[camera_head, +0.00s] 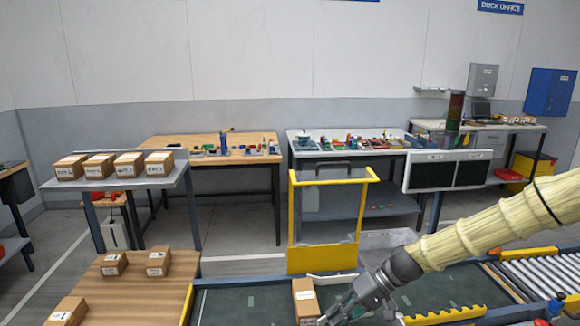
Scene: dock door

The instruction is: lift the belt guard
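The belt guard (322,259) is a yellow frame with a clear panel, standing upright at the far side of the dark green conveyor belt (250,305). Its top rail and side posts are yellow, and its lower part is a solid yellow band. A dark handle-like bar shows at its top, but I cannot tell whether it belongs to the guard. My gripper (338,314) is low over the belt at the bottom of the picture, in front of the guard and apart from it. Its fingers are small and partly cut off, so their opening is unclear.
A cardboard box (305,297) is on the belt just left of my gripper. More boxes stand on a wooden table (125,292) and grey shelf (112,184) at left. A panel with two dark screens (450,171) stands right of the guard. Rollers (535,270) lie at right.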

